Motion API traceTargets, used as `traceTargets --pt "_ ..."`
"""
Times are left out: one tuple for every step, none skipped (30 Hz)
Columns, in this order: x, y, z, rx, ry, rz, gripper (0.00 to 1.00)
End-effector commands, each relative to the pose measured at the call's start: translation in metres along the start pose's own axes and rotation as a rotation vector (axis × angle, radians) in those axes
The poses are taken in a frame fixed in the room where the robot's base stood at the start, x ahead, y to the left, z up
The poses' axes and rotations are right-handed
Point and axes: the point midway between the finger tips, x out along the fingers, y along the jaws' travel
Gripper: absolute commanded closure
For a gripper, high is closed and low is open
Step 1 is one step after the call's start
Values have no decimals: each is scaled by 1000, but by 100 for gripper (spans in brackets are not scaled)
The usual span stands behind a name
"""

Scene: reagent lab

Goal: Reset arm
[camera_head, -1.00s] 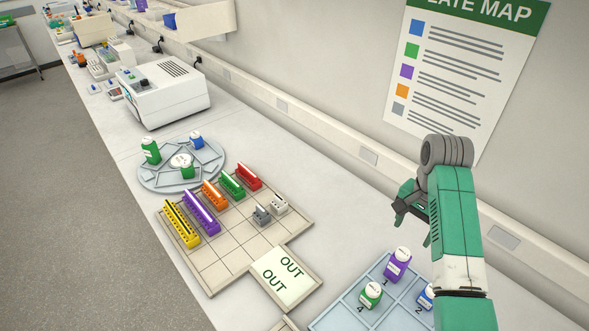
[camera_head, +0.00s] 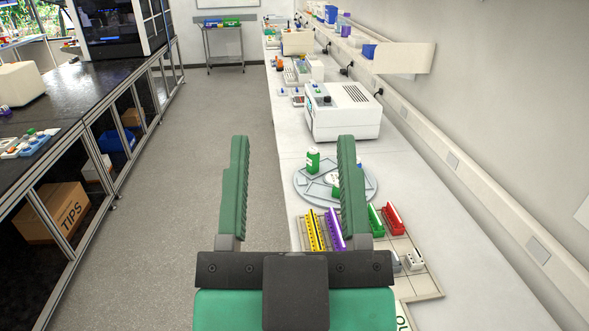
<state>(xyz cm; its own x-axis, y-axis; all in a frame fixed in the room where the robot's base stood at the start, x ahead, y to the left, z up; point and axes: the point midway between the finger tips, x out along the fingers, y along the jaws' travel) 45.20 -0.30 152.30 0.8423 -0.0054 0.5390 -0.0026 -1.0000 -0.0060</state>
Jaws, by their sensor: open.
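My gripper (camera_head: 294,150) is large in the foreground of the head view, its two green fingers wide apart with nothing between them. It points away along the aisle. Its right finger overlaps the round grey carousel (camera_head: 303,193) and part of the rack board in the picture. My wrist hides the near part of the board.
The carousel bears a green-labelled bottle (camera_head: 313,160). The tan board (camera_head: 428,285) holds yellow (camera_head: 315,232), purple (camera_head: 334,236), green (camera_head: 375,219) and red (camera_head: 394,219) racks. A white instrument (camera_head: 343,115) stands behind. Left is a dark bench (camera_head: 80,98); the floor (camera_head: 190,160) between is clear.

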Motion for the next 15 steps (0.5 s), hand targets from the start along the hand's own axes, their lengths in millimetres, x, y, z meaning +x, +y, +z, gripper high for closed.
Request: traceTargets --pt "-5 -4 -8 -3 23 -5 41" --pt "-7 -4 -11 -5 32 -7 41" --pt "-8 -5 -13 -7 40 -8 41" --pt "-9 -5 -14 -7 41 -8 41" --pt "-9 -5 -14 -7 41 -8 41" --pt "-8 -5 -13 -7 40 -7 41" --pt "-8 -5 -13 -7 40 -7 41" --pt "-8 -5 -13 -6 39 -7 41" --pt "-8 -5 -13 -6 39 -7 41" --pt "-8 -5 -13 -6 39 -7 41" --pt "-8 -5 -13 -6 38 -7 41" --pt "-7 -5 -14 -5 38 -7 41" --pt "-3 -5 -20 -5 38 -8 41" --pt "1 -5 -26 -5 38 -8 41" --pt "7 -5 -36 -4 38 -8 41"
